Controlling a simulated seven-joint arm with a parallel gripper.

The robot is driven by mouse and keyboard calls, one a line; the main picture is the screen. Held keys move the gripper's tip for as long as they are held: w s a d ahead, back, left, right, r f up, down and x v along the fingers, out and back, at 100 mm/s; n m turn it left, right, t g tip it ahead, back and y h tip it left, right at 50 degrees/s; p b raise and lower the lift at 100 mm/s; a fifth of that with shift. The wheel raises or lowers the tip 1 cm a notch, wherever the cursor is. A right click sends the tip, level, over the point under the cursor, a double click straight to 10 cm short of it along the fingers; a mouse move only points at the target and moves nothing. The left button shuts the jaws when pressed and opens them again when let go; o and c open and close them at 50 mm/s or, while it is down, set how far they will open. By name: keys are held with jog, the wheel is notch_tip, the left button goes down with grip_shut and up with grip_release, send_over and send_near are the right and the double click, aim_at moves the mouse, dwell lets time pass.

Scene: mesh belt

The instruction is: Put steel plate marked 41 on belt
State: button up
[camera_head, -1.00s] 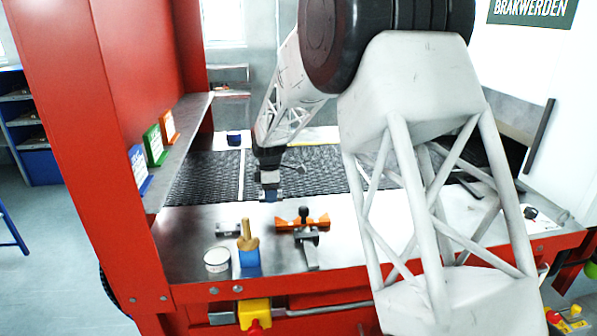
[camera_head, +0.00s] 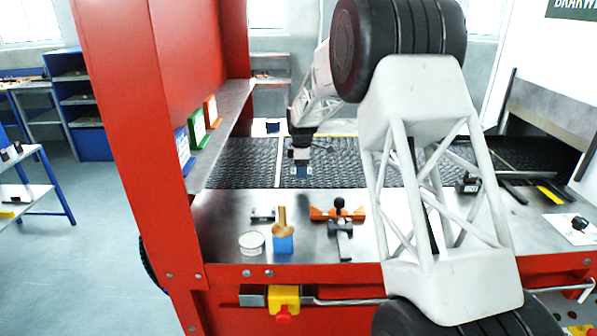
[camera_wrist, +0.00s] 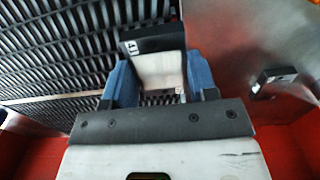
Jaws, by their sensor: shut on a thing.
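My gripper (camera_wrist: 160,88) is shut on a steel plate (camera_wrist: 155,42), which shows as a dark face with a pale lower side between the blue fingers. A small white mark on its left end looks like 41, turned sideways. In the head view my gripper (camera_head: 301,174) is above the black mesh belt (camera_head: 235,165), close to its front edge. The belt (camera_wrist: 50,65) fills the left of the wrist view, and some mesh shows between the fingers. I cannot tell whether the plate touches the belt.
On the steel bench (camera_head: 225,225) stand a small dark block (camera_head: 263,214), a round white tin (camera_head: 251,243), a blue block with a wooden-handled brush (camera_head: 283,240) and an orange-and-black tool (camera_head: 340,215). Red framing (camera_head: 125,130) and a shelf with coloured cards (camera_head: 198,130) bound the left.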

jog(key=shift+w+a+f, duration=0.1)
jog(key=shift+w+a, duration=0.05)
jog(key=shift+w, duration=0.8)
jog(key=shift+w+a+f, duration=0.1)
jog(key=shift+w+a, duration=0.1)
jog(key=shift+w, duration=0.8)
jog(key=shift+w+a+f, duration=0.1)
jog(key=shift+w+a, duration=0.05)
jog(key=shift+w, duration=0.8)
jog(key=shift+f, duration=0.1)
jog(key=shift+f, duration=1.6)
jog(key=shift+f, duration=0.15)
jog(key=o, duration=1.2)
notch_tip(320, 180, up, 12)
jog(key=shift+r, duration=0.1)
